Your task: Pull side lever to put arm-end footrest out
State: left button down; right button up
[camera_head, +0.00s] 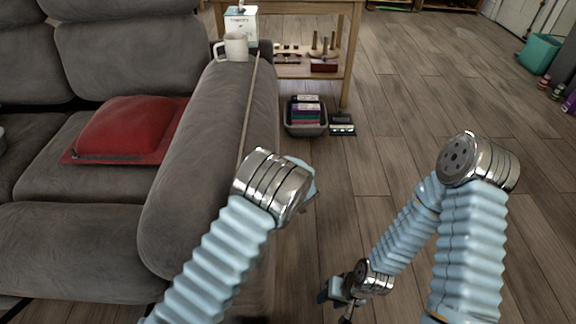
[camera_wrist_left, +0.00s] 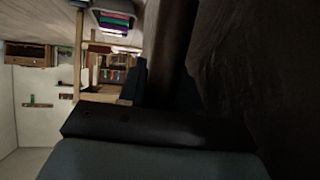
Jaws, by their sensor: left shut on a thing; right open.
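The grey sofa (camera_head: 70,240) stands at the left in the head view. Its near arm (camera_head: 200,150) runs from front to back, and the footrest does not show folded out at this end. My left arm hides its own gripper from the head view, beside the sofa arm's outer side. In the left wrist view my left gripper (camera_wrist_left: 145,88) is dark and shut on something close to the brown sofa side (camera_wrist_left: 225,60). The side lever is too dark and covered to make out clearly. My right gripper (camera_head: 342,298) is open and empty, low above the floor.
A white mug (camera_head: 234,46) stands on the sofa arm's far end. A red cushion (camera_head: 125,128) lies on the seat. The wooden floor (camera_head: 400,120) at the right is clear.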

pick_arm(q)
jog(key=shift+w, duration=0.15)
jog(key=shift+f, duration=0.1)
jog(key=c, duration=0.9)
grip_release()
jog(key=shift+o, duration=0.2)
jog(key=p+v, duration=0.1)
jog(key=v, duration=1.3)
jog(key=shift+w, duration=0.15)
